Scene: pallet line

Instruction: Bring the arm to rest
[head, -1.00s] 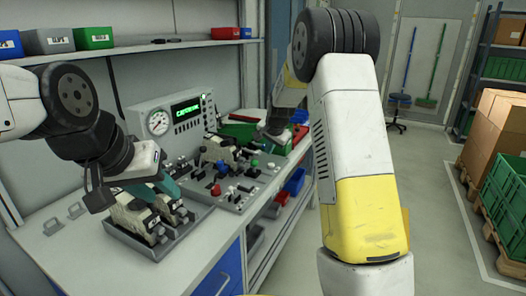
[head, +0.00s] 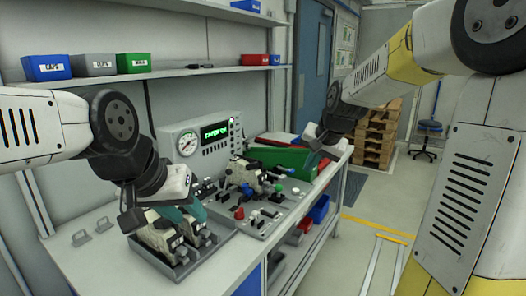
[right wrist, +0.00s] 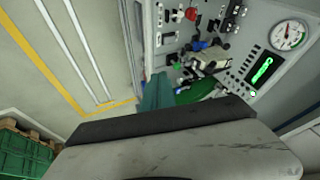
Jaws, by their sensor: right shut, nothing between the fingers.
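My right gripper (head: 317,150) is shut and empty in the head view. It is by the far right end of the workbench (head: 95,262), close to a green bin (head: 276,158). Its teal fingers also show in the right wrist view (right wrist: 157,92), with the control board beyond them. My left gripper (head: 188,214) points down at white-and-grey parts (head: 160,236) in a grey tray (head: 178,278) at the near side of the bench. Its teal fingertips are partly hidden by its own body and the parts, so I cannot tell whether they hold anything.
A control board (head: 262,217) with knobs and levers lies on the bench, before a gauge panel (head: 190,145). A shelf (head: 175,75) with small bins runs above. Stacked pallets (head: 375,140) and a stool (head: 428,127) stand beyond.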

